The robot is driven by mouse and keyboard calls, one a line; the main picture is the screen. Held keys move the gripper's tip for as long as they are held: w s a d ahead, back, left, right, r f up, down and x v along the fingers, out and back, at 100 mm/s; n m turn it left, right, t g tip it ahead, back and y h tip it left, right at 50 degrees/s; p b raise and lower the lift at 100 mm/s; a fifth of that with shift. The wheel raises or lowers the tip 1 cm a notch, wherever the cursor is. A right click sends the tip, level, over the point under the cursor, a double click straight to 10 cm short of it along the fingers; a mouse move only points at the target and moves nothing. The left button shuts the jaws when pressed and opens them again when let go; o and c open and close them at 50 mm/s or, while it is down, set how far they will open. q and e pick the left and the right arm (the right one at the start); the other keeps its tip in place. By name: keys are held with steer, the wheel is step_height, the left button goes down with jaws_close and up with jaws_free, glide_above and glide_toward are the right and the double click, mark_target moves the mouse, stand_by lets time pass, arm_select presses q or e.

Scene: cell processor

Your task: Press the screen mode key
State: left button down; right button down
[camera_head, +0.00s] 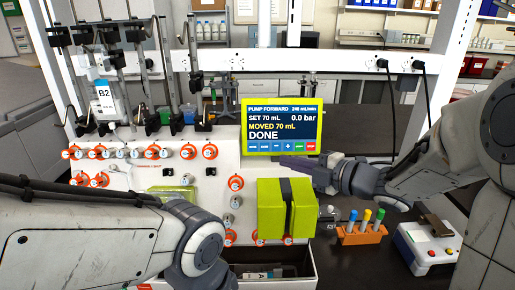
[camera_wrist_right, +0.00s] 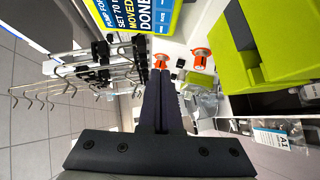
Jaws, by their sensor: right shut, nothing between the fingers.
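The yellow-green framed screen (camera_head: 282,112) stands on the white cell processor (camera_head: 180,172); it reads SET 70 mL, MOVED 70 mL, DONE and 0.0 bar. A row of small keys (camera_head: 276,147) runs along its bottom: several blue, one green, one red. Most key labels are too small to read. My right gripper (camera_head: 284,160) is shut and empty, its tips just below the key row; I cannot tell whether they touch anything. In the right wrist view its shut fingers (camera_wrist_right: 161,88) point toward the machine, with part of the screen (camera_wrist_right: 133,16) above. My left gripper is out of view.
Orange-ringed valves (camera_head: 187,152) and a hanging B2 bag (camera_head: 106,98) are at left.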

steer(key=shift+d, duration=0.1)
steer(key=p, duration=0.3)
glide_toward(249, 147)
steer(key=a, duration=0.4)
steer(key=w, duration=0.1)
steer(key=w+p, duration=0.1)
steer(key=w, duration=0.1)
steer(key=shift+f, duration=0.3)
steer(key=shift+w+f, duration=0.2)
steer(key=shift+w, duration=0.3)
